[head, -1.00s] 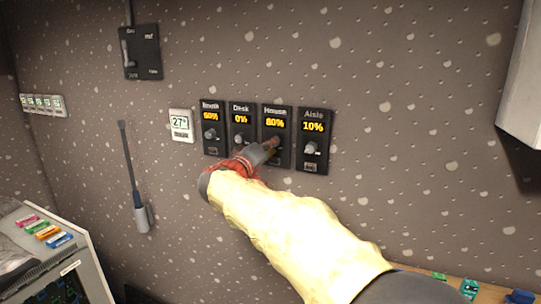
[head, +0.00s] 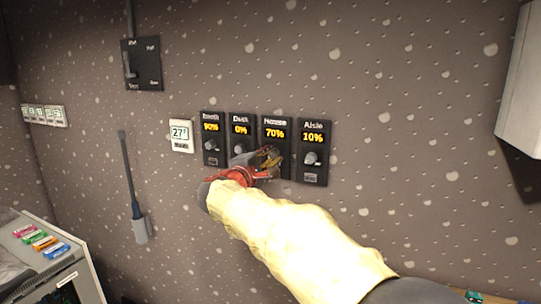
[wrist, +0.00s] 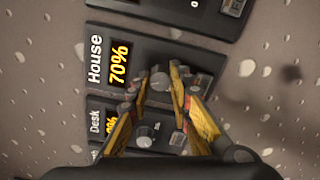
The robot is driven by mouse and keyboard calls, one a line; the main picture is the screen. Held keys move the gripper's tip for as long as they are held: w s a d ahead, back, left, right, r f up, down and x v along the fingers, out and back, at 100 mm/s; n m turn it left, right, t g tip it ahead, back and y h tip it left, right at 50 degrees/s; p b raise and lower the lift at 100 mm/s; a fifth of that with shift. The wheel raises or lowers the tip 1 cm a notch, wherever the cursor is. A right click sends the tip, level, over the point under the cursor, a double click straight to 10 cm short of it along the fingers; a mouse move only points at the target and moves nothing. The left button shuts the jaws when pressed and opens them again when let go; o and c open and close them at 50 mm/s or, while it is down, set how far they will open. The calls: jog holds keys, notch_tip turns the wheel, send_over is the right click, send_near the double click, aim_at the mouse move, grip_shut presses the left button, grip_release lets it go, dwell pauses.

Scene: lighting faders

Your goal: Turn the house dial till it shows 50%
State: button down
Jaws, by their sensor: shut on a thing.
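The house panel (head: 275,128) is a black wall plate whose yellow display reads 70% in the head view. It also shows in the wrist view (wrist: 119,62), where the display reads 70% too. The house dial (wrist: 161,81) is a small grey knob between my fingertips in the wrist view. My gripper (head: 270,159) is at the house panel and shut on the dial, hiding it in the head view. In the wrist view my gripper (wrist: 163,85) has one yellow finger on each side of the knob.
The aisle panel (head: 313,137) reads 10% on the right. The booth panel (head: 211,128) is farther left, beside a white thermostat (head: 181,135).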

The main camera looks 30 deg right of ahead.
jog(key=n+p, duration=0.3)
jog(key=n, duration=0.2)
jog(key=shift+n, duration=0.3)
jog(key=n+p, duration=0.4)
jog(key=n, duration=0.1)
jog(key=shift+n+p, duration=0.3)
jog(key=shift+p, duration=0.05)
jog(key=n+p, duration=0.5)
jog(key=shift+w+p, duration=0.1)
jog(key=shift+p, duration=0.3)
jog(key=n+p, duration=0.4)
jog(key=shift+a, duration=0.1)
jog(key=shift+f+n+p, duration=0.15)
jog(key=shift+n+p, duration=0.75)
jog(key=shift+p, duration=0.15)
jog(key=c, duration=1.6)
grip_release()
